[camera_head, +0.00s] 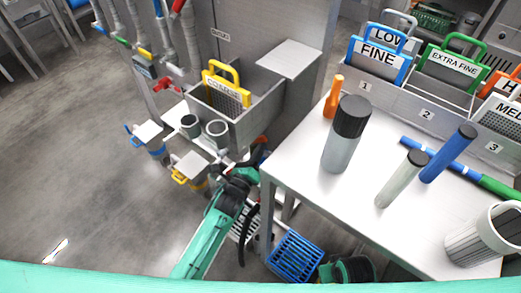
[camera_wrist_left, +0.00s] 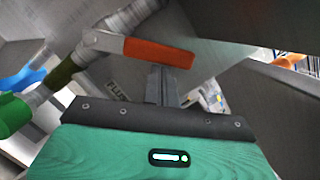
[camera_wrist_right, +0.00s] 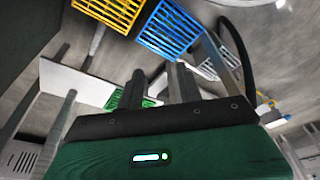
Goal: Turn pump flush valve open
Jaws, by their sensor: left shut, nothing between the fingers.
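The valve's orange lever handle (camera_wrist_left: 160,52) is on a grey-white arm off a pipe in the left wrist view. A partly hidden label beginning "FLU" (camera_wrist_left: 117,90) is below it. In the head view a small orange piece (camera_head: 262,139) shows beside the steel sink. My left gripper (camera_wrist_left: 162,76) is shut and empty, its fingertips close below the orange handle; I cannot tell if they touch. In the head view it is by the sink's right side (camera_head: 256,160), partly hidden. My right gripper (camera_wrist_right: 157,78) is open and empty, over the floor crates.
The sink (camera_head: 238,112) and pipes with coloured valves (camera_head: 168,70) stand behind my left arm.

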